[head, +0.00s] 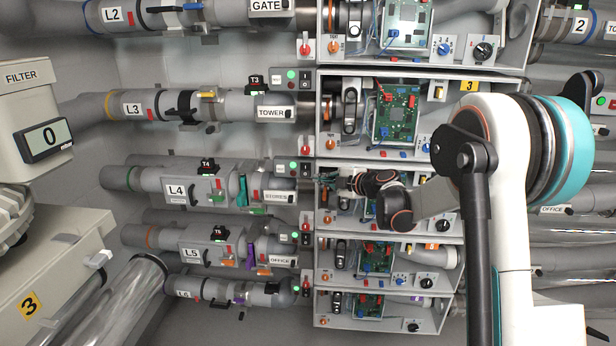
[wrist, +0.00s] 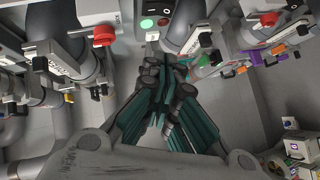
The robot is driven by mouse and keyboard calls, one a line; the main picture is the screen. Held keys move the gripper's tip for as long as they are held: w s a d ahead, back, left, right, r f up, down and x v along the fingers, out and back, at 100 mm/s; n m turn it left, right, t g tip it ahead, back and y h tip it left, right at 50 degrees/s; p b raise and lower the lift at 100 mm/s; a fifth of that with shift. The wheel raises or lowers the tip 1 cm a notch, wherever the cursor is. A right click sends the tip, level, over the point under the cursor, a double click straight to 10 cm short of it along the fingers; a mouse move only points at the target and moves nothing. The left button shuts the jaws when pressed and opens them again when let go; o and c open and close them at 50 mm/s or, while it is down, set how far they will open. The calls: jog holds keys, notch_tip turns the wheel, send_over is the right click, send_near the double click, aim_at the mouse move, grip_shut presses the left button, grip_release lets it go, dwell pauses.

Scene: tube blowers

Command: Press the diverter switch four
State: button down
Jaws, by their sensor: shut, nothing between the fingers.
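The line four pipe, labelled L4 (head: 176,190), runs across the middle of the head view. At its right end is a small panel with a green light and a dark rocker switch (head: 306,170). My gripper (head: 324,178) is shut and empty, just right of this panel, in front of the fourth box's left edge. In the wrist view my gripper (wrist: 180,66) points up the picture, fingers together. A panel with a lit green lamp and a black rocker switch (wrist: 165,6) is ahead, partly cut off by the top edge. Contact with the switch does not show.
Similar switch panels sit above on line L3 (head: 304,79) and below on line L5 (head: 305,238). Open boxes with green circuit boards (head: 396,115) are stacked at the right. A red knob (wrist: 104,36) stands left of the panel in the wrist view.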

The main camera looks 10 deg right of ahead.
aim_at(305, 171)
jog(key=w+d+b+x, duration=0.1)
jog(key=d+b+x, duration=0.1)
jog(key=x, duration=1)
jog(key=shift+w+f+b, duration=0.35)
jog(key=shift+f+b, duration=0.2)
jog(key=shift+b, duration=0.35)
